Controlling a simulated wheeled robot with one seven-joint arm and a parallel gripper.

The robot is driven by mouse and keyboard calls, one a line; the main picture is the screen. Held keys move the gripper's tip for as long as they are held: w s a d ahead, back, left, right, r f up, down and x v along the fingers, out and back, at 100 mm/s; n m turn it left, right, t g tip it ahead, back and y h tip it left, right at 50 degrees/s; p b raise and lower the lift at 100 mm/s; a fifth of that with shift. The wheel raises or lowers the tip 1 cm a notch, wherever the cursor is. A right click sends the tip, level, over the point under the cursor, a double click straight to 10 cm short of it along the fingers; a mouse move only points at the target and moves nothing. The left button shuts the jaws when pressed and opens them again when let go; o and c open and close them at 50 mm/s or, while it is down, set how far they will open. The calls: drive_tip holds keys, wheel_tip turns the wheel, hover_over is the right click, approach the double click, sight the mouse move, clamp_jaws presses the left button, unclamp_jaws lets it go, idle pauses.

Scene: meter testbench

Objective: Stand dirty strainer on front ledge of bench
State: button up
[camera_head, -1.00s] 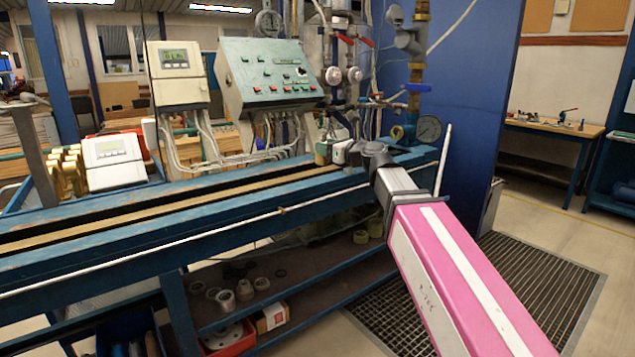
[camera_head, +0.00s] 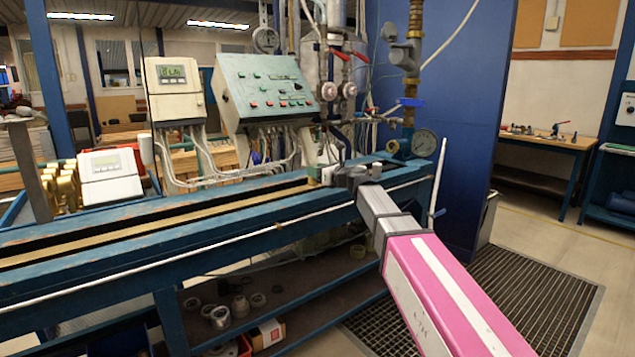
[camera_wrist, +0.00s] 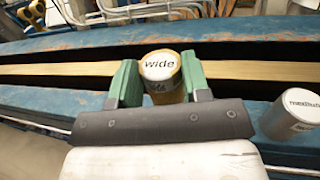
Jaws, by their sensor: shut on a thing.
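My gripper (camera_wrist: 158,82) has green fingers and is shut on a short brass-coloured cylinder (camera_wrist: 162,78) with a white top reading "wide". In the wrist view it is upright over the bench's long slot; whether it touches the bench is hidden. I cannot tell whether it is the dirty strainer. A grey cylinder (camera_wrist: 290,118) with a white label, partly cut off, stands on the blue bench to the right. In the head view my gripper (camera_head: 350,176) is at the bench's right end. The front ledge of the bench (camera_head: 215,240) is the blue front beam.
A control panel (camera_head: 268,88) and grey meter box (camera_head: 175,88) stand behind the bench. A pressure gauge (camera_head: 424,143) and pipes are at its right end. A lower shelf (camera_head: 300,290) holds loose rings.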

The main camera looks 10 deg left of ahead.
drive_tip(key=shift+f, duration=1.9)
drive_tip(key=o, duration=1)
drive_tip(key=shift+c, duration=0.2)
